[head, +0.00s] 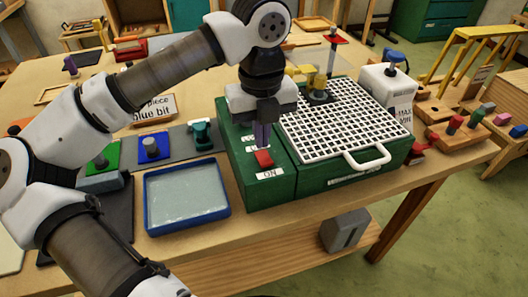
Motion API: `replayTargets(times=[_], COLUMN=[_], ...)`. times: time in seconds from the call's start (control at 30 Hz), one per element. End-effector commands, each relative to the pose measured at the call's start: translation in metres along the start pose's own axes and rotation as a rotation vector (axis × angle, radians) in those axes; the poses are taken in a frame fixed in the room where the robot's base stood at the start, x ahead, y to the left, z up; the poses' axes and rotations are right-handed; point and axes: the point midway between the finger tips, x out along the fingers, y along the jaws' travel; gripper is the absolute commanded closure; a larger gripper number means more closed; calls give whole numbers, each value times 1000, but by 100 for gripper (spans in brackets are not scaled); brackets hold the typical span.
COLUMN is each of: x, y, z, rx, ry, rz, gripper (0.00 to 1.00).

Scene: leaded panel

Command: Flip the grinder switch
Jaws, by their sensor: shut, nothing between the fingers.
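The grinder (325,180) is a green box with a white grid top and a white handle at its front, near the table's front edge. Its switch (264,158) is a small red rocker on the green left part, with a white "ON" label (270,174) just in front of it. My gripper (262,142) points down over this left part, directly behind the red switch, with its fingers shut and empty. The fingertips are very close to the switch; I cannot tell whether they touch it. A second white label behind the switch is partly hidden by the fingers.
A blue-rimmed tray (187,222) lies left of the grinder. A white container (388,88) stands behind its right side, and a wooden block holder (466,136) with coloured pieces is at the right.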

Motion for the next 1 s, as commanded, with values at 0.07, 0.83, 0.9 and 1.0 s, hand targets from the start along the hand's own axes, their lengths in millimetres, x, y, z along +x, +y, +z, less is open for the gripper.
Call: replayTargets(times=[0.07,0.83,0.9,1.0], x=[-9,-51,-51,-51], y=[0,0,0,0], z=[0,0,0,0], rx=[-1,-1,-1,-1], ry=[-1,-1,-1,-1], rz=[1,0,0,0], gripper=[100,100,100,100])
